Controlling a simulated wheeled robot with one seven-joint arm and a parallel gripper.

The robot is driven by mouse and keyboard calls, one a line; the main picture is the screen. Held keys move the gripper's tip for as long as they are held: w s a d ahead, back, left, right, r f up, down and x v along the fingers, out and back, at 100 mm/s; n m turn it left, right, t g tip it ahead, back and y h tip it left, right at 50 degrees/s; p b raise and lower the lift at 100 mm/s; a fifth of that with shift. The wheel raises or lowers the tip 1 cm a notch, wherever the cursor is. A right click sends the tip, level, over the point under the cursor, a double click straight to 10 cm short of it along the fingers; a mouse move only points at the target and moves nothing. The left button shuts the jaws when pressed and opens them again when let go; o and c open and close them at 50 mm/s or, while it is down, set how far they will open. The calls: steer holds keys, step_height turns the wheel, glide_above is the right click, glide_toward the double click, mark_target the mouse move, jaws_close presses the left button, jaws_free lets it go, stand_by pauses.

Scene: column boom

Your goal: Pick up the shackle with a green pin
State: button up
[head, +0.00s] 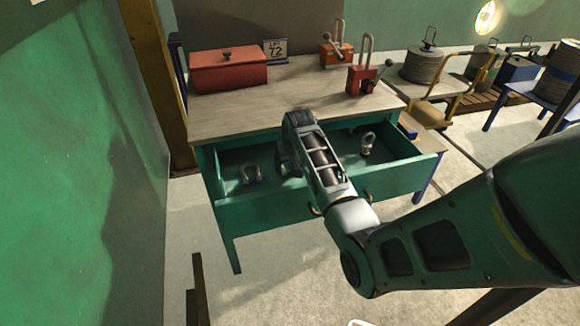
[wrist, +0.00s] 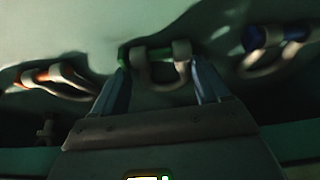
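The shackle with a green pin (wrist: 160,72) shows in the wrist view, lying on the drawer floor with its green pin across the top and its bow towards my gripper. My gripper (wrist: 159,64) is open, with one finger on each side of this shackle; I cannot tell whether either finger touches it. In the head view my gripper (head: 288,160) reaches down into the open drawer (head: 290,206), its fingertips hidden. The green-pin shackle is hidden there behind my arm.
In the wrist view, an orange-pin shackle (wrist: 62,78) lies left and a blue-pin shackle (wrist: 277,45) right. The drawer walls are close around my gripper.

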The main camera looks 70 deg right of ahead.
steer(key=c, duration=0.6)
steer(key=shift+r, duration=0.15)
